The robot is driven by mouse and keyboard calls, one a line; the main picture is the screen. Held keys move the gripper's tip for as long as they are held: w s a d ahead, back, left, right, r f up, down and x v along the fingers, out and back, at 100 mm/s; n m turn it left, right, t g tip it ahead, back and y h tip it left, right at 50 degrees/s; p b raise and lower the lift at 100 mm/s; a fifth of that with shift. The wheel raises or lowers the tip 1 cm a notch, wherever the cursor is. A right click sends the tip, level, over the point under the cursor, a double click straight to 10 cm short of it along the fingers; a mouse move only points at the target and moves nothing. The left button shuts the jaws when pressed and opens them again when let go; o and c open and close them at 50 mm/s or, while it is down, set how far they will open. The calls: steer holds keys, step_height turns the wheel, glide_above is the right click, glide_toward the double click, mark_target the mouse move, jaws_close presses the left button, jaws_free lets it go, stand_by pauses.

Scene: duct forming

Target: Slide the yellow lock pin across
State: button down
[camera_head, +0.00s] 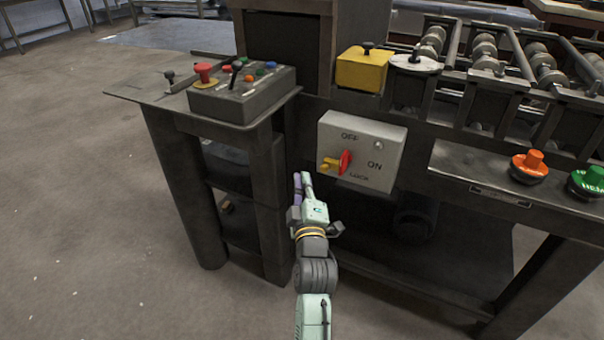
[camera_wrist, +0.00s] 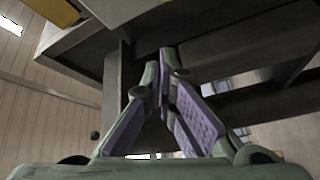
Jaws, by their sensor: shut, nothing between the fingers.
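The yellow lock pin (camera_head: 328,164) sits on the left of a light grey switch box (camera_head: 390,141), just left of the red rotary switch (camera_head: 346,162). The box is marked OFF at the top, ON at the right and a word below that looks like LOCK. My gripper (camera_head: 302,176) is shut and empty, a little below and left of the pin, apart from it. In the wrist view my gripper's purple-padded fingers (camera_wrist: 166,62) meet at the tips. The pin does not show in the wrist view.
A control box (camera_head: 243,94) with buttons and a red mushroom knob stands on the left side table (camera_head: 130,94). A yellow block (camera_head: 362,70) sits above the switch box. Orange (camera_head: 529,167) and green (camera_head: 590,181) buttons are on the right ledge. Floor at left is clear.

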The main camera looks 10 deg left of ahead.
steer(key=shift+b+v, duration=0.4)
steer(key=shift+v, duration=1.3)
steer(key=shift+a+r, duration=0.1)
steer(key=shift+a, duration=0.1)
